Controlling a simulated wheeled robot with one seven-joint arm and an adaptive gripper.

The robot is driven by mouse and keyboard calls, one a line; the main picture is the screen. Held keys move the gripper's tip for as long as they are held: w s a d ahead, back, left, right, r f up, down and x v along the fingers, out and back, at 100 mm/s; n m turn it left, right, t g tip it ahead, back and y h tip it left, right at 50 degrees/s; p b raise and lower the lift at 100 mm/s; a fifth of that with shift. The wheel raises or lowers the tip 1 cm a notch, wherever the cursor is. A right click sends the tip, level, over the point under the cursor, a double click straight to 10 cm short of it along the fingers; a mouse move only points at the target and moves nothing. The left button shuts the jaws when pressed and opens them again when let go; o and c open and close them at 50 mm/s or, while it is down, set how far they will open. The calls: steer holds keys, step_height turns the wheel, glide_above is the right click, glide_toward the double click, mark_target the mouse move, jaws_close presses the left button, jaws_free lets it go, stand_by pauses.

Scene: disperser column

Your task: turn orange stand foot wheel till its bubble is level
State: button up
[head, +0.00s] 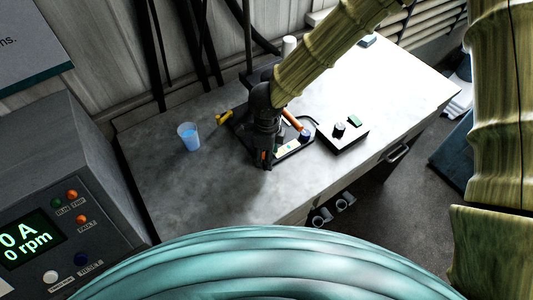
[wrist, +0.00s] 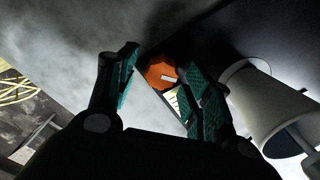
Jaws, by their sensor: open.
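The orange foot wheel (wrist: 157,72), with a white mark on it, shows between my fingertips in the wrist view. A little orange also shows beside my gripper (head: 264,160) in the head view. My gripper (wrist: 158,62) is open, with one teal-padded finger on each side of the wheel; I cannot tell whether either touches it. A pale level strip (wrist: 174,98) with dark lines is partly hidden by the right finger. The strip also shows on the dark stand base (head: 289,147) in the head view. The bubble's position is too small to read.
A blue cup (head: 188,137) stands left of the stand. A dark control box (head: 337,140) with a knob is to its right. An orange rod (head: 291,120) and a yellow handle (head: 222,117) are close to my gripper. The worktop (head: 178,190) is clear in front.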

step_height(320, 180, up, 12)
stand_by(0.6)
stand_by(0.4)
